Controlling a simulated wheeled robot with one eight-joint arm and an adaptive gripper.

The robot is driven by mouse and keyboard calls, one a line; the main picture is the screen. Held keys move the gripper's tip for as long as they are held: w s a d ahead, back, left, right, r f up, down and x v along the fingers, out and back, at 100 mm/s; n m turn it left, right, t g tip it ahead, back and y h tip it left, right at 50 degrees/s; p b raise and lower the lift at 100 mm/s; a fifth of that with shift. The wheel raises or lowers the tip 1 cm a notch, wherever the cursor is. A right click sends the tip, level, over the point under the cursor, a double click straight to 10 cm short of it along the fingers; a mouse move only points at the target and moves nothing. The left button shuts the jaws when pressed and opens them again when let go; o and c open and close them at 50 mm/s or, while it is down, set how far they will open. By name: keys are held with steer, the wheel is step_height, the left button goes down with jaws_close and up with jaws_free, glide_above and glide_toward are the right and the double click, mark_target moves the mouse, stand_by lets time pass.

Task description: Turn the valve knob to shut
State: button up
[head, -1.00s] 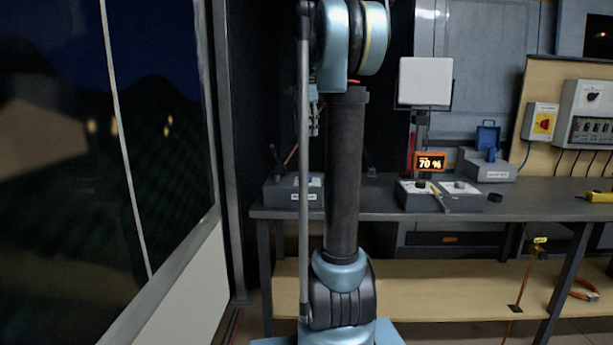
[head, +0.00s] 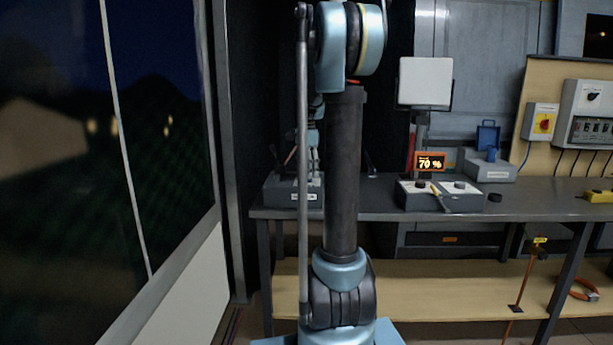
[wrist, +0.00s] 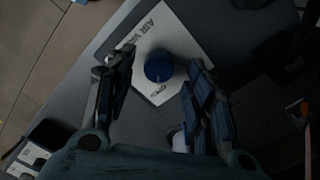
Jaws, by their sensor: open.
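The valve knob (wrist: 159,66) is a round blue knob on a white plate (wrist: 168,30) lettered "AIR VA…", seen from above in the wrist view. My gripper (wrist: 158,78) is open, with one finger on each side of the knob and visible gaps between them. In the head view my gripper (head: 313,165) hangs over the grey box (head: 281,194) at the bench's left end. My own arm partly hides that box, and the knob cannot be made out there.
The bench (head: 380,209) runs to the right. A window is on the left.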

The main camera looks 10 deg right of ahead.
steer(key=shift+f, duration=0.75)
steer(key=c, duration=1.1)
